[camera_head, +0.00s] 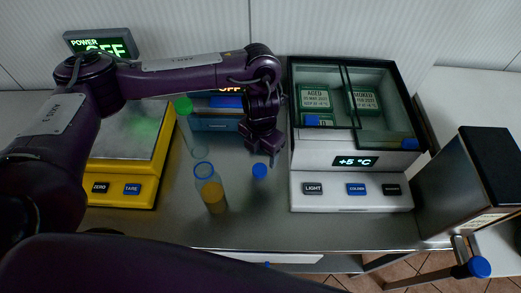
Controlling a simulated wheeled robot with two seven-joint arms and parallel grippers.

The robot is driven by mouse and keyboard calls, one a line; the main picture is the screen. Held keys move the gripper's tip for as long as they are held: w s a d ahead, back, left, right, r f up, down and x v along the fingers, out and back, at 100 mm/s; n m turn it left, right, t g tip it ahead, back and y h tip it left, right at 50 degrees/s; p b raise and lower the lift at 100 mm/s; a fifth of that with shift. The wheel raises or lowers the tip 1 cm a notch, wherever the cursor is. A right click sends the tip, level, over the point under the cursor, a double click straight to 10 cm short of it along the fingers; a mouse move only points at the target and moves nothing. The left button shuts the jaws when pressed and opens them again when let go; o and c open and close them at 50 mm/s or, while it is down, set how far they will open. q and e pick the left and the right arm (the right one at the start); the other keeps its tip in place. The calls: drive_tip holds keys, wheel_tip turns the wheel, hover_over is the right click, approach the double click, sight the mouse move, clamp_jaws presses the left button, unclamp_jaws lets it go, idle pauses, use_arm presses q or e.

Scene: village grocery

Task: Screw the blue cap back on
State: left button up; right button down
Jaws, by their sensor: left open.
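The blue cap (260,171) sits on the steel counter, to the right of a clear bottle (211,190). That bottle has a blue rim, no cap on it, and an amber content in its lower part. A second clear bottle with a green cap (183,106) stands behind it, partly covered by my arm. My left gripper (264,158) is open and points down, just above or behind the blue cap in the picture. Whether it touches the cap I cannot tell; nothing shows between its fingers. My right gripper is not in view.
A yellow scale (124,188) stands at the left. A chilled glass display case (352,190) stands at the right of the cap. A dark box (470,185) is at the far right. The steel counter (260,220) is clear in front of the cap.

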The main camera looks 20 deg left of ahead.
sight(260, 169)
use_arm(q)
drive_tip(key=shift+s, duration=0.1)
drive_tip(key=shift+s+r, duration=0.1)
drive_tip(key=shift+s, duration=0.15)
wheel_tip(260, 169, down, 2)
drive_tip(key=shift+w+f, duration=0.15)
drive_tip(key=shift+f, duration=0.2)
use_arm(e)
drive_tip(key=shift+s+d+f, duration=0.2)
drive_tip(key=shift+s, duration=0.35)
use_arm(q)
drive_tip(key=shift+f, duration=0.25)
drive_tip(key=shift+w+a+f+b, duration=0.1)
drive_tip(key=shift+f+b, duration=0.05)
drive_tip(key=shift+f, duration=1.05)
drive_tip(key=shift+w+a+f+b, duration=0.1)
drive_tip(key=shift+f+b, duration=0.05)
drive_tip(key=shift+f, duration=1)
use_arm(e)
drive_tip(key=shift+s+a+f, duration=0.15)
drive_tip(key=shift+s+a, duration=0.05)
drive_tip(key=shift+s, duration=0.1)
